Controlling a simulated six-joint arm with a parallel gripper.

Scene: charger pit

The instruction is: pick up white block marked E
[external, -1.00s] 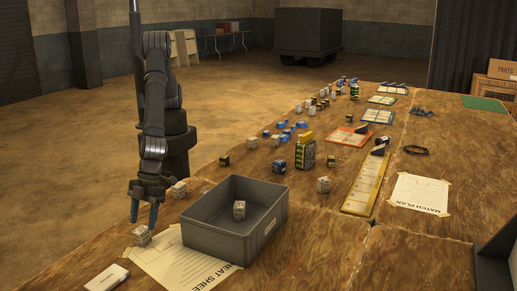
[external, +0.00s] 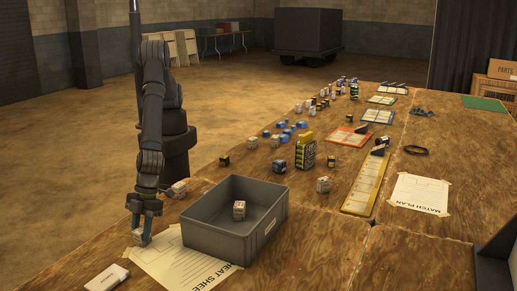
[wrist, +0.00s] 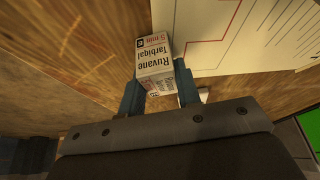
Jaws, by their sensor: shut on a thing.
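A white block with printed text (external: 137,240) stands on the wooden table at the edge of a paper sheet. My gripper (external: 144,232) points down over it, with a blue finger on each side. In the wrist view the block (wrist: 165,65) sits between the fingers of my gripper (wrist: 159,85), which is shut on it.
The grey open bin (external: 225,243) stands right of my gripper. The heat sheet (external: 180,266) lies partly under it, and a white flat box (external: 107,278) lies in front. Several batteries and small blocks stand farther back.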

